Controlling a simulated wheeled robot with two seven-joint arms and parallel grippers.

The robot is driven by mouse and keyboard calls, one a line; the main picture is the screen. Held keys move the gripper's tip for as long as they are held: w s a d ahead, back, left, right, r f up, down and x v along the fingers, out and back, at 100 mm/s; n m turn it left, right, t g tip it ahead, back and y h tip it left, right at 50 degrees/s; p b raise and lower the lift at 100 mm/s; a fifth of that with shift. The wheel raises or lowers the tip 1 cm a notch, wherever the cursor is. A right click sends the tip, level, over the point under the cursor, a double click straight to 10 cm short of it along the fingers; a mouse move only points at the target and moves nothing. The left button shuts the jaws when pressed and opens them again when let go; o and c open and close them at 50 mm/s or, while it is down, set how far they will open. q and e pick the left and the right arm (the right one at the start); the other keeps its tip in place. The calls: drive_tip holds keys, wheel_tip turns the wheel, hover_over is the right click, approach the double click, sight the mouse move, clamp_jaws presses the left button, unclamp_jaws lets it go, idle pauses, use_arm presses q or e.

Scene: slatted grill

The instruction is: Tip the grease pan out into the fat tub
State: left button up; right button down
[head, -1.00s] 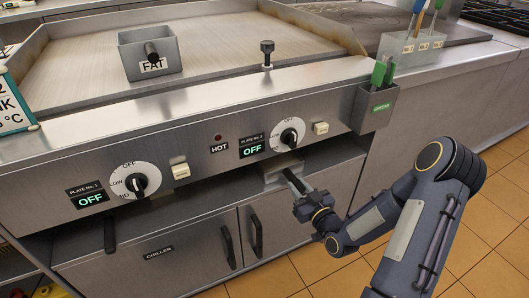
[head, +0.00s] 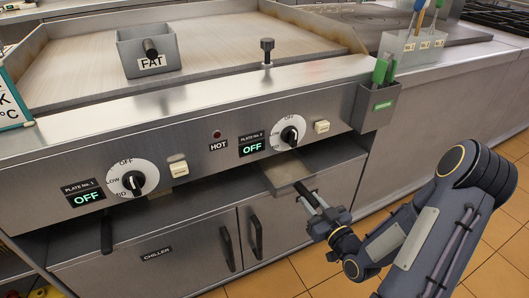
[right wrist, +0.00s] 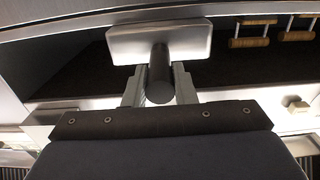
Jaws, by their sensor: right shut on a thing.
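The grease pan (head: 287,170), a shallow metal tray, sticks out from the opening under the griddle's front panel, below the right dial. It looks level, and its back end is hidden under the panel. My right gripper (head: 311,198) is shut on its dark round handle, which shows between the fingers in the right wrist view (right wrist: 160,76). The pan's pale front plate (right wrist: 160,40) is just beyond the fingers. The fat tub (head: 150,54), a grey metal box labelled FAT with a dark handle, stands upright on the griddle plate at the left. My left gripper is not in view.
The front panel (head: 215,150) with dials overhangs the pan. A green-labelled holder (head: 377,106) hangs at its right end. A black knob (head: 267,52) stands on the griddle's front ledge. Chiller doors (head: 190,255) are below. Wooden-handled items (right wrist: 250,35) lie on the shelf.

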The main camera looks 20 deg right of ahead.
drive_tip(key=shift+s, duration=0.15)
drive_tip(key=c, duration=1.1)
unclamp_jaws()
